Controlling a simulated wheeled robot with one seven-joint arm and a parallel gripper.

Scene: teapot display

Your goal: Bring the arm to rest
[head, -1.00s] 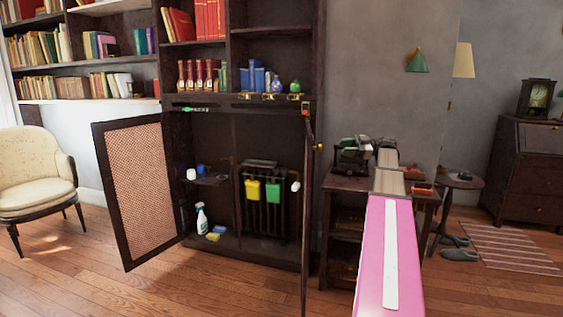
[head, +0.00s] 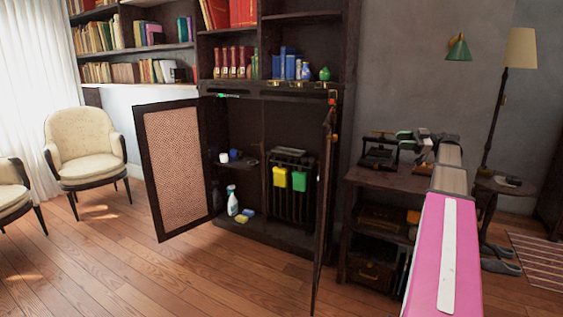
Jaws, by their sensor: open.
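My arm (head: 445,245), pink with a white strip, reaches up from the bottom right in the head view. It ends in a grey-brown link. My gripper (head: 413,135) is small and far off at its end, in front of the grey wall and above the small dark side table (head: 398,181) in the picture. Its jaws are open. The fingers are partly hidden by the arm, and I see nothing clearly held between them. I cannot tell the height of the gripper above the table.
An open dark cabinet (head: 262,240) stands left of my arm, its mesh door (head: 180,170) and edge-on right door (head: 325,200) swung outward. A typewriter-like object (head: 378,152) sits on the side table. A floor lamp (head: 520,48) stands behind at right. The wooden floor (head: 200,285) is clear at front.

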